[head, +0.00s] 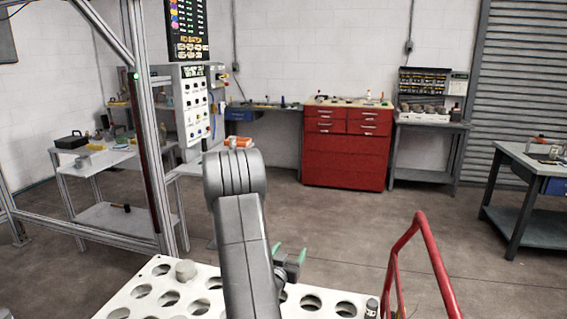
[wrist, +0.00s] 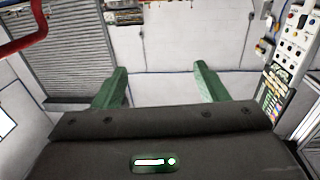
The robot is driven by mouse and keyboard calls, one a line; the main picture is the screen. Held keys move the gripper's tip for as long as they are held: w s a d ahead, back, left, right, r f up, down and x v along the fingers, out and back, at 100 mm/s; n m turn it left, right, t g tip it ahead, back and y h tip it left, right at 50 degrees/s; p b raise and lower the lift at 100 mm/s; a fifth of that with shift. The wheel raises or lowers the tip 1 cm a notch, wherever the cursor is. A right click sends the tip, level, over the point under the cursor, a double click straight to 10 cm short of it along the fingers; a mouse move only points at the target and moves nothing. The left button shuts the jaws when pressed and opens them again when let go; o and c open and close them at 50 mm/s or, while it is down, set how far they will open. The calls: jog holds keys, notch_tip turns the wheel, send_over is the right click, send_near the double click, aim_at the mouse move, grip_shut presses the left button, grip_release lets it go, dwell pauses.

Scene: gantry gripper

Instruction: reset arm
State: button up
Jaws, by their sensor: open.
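My gripper (head: 290,257) shows low in the head view, partly behind my grey arm, with its green fingers pointing away to the right. In the wrist view its two green fingers (wrist: 157,85) stand wide apart with nothing between them, so it is open and empty. My arm rises in front of the camera and hides part of the white perforated board below it. The wrist view looks toward the wall and appears upside down.
A white board with round holes (head: 207,283) lies under my arm, with a grey cylinder (head: 186,270) on it. A red rail (head: 432,255) stands at right. A red tool chest (head: 346,160), workbenches and a metal frame (head: 150,150) stand farther off. The floor between is clear.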

jog(key=shift+s+a+r+n+y+p, duration=0.15)
jog(key=shift+s+a+r+y+p, duration=0.15)
jog(key=shift+s+a+r, duration=0.25)
jog(key=shift+s+a+r+n+y+p, duration=0.2)
jog(key=shift+s+a+r+p, duration=0.1)
jog(key=shift+r, duration=0.3)
